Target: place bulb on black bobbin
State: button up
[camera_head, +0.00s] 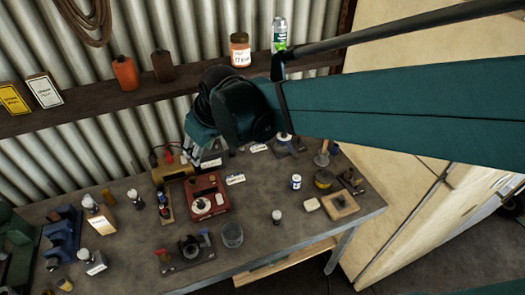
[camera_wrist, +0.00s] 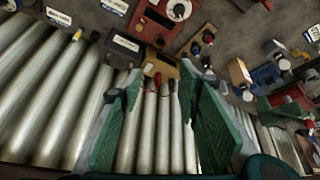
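A small pale-topped piece that looks like a bulb (camera_head: 277,216) stands alone on the bench, right of the glass jar. Similar pale-topped pieces stand at the left, one of them a bulb-like piece (camera_head: 133,196) near the wooden strip. Small dark spools, perhaps including the black bobbin (camera_head: 165,211), stand on that strip; dark pieces on a strip also show in the wrist view (camera_wrist: 208,37). I cannot tell which is the black bobbin. My gripper (camera_head: 203,140) is above the bench's back, partly hidden by my arm. In the wrist view its green fingers (camera_wrist: 158,82) are wide apart and empty.
A red box with a white dial (camera_head: 208,188) and a tan box with leads (camera_head: 174,171) stand mid-bench. A glass jar (camera_head: 232,235) is near the front. A shelf (camera_head: 100,107) with bottles runs along the corrugated wall. Bare bench lies around the lone bulb-like piece.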

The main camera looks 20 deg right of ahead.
jog(key=s+d+m+t+h, duration=0.2)
jog(key=s+d+m, duration=0.4)
jog(key=s+d, duration=1)
jog(key=shift+d+r, duration=0.3)
jog(key=shift+r, duration=0.1)
